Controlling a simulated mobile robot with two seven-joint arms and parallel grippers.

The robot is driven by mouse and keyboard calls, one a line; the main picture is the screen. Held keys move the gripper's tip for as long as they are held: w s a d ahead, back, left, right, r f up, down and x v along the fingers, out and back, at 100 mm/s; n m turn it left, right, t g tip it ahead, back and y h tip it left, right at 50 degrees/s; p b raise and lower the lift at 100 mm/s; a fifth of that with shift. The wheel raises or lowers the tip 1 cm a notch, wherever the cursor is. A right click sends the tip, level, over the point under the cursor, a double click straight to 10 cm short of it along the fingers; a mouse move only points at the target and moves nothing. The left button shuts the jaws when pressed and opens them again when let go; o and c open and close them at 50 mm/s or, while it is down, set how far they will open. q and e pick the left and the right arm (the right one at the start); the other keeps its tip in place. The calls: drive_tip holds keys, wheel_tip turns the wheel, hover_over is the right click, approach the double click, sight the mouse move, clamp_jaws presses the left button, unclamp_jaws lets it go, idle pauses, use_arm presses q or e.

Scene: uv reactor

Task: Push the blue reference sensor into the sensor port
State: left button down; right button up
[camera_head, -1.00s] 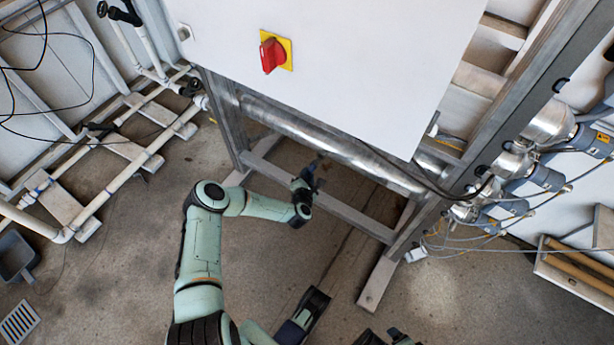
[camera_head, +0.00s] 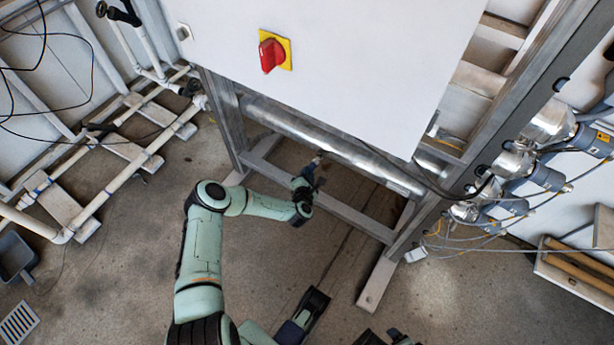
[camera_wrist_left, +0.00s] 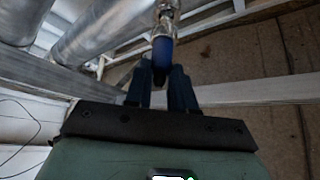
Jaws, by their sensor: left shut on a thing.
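My left gripper (camera_head: 306,180) reaches under the white cabinet, just below the long steel pipe (camera_head: 345,150). In the left wrist view my left gripper (camera_wrist_left: 160,88) has its dark fingers closed around the rear of the blue reference sensor (camera_wrist_left: 162,52). The sensor points away from the fingers, with a metallic part (camera_wrist_left: 166,14) at its far end near the top edge. In the head view the sensor is too small to make out clearly. The sensor port is not clearly visible, so I cannot tell how far the sensor sits in it.
The white cabinet (camera_head: 330,70) with a red switch (camera_head: 272,54) hangs above my left arm. A metal frame leg (camera_head: 380,280) stands on the right. White pipework (camera_head: 115,165) runs along the left floor.

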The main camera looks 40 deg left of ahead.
use_arm(q)
drive_tip(key=shift+w+a+b, duration=0.15)
drive_tip(key=shift+w+b, duration=0.5)
drive_tip(key=shift+w, duration=0.65)
drive_tip(key=shift+r, duration=0.1)
drive_tip(key=c, duration=0.9)
unclamp_jaws()
